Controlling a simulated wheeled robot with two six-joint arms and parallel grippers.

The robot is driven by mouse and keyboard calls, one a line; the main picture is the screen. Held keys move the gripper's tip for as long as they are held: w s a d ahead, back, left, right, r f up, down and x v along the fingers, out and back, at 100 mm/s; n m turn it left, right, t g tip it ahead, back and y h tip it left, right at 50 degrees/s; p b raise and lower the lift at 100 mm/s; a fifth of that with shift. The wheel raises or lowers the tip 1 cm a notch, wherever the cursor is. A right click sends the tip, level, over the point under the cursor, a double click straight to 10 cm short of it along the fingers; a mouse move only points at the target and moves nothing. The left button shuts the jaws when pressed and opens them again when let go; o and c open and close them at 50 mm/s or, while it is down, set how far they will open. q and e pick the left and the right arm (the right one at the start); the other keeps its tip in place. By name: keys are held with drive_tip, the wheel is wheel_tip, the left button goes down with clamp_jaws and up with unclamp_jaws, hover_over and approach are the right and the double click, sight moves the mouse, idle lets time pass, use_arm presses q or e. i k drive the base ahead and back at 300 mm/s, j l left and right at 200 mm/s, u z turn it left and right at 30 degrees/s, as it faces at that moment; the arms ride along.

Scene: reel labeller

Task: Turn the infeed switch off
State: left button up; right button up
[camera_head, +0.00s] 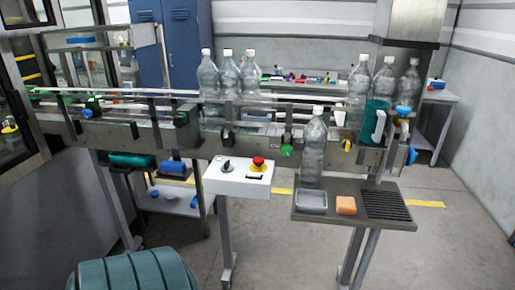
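A white control box (236,183) stands on a post in front of the conveyor, near the middle of the view. On its top is a black rotary switch (227,166) at the left, which I take to be the infeed switch. Its exact pointer direction is too small to tell. A red mushroom button (258,162) on a yellow base sits to its right. A small dark label or slot is on the box below the button. Neither of my grippers is in view, and nothing touches the box or the switch.
The conveyor (150,132) runs across behind the box, carrying several clear bottles. A bottle (314,150) stands at the small side table (330,220) on the right, near a grey tray and an orange block (346,205). A teal ribbed drum (135,272) is front left. Floor before the box is clear.

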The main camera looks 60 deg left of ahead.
sight(227, 167)
drive_tip(key=u, duration=1.95)
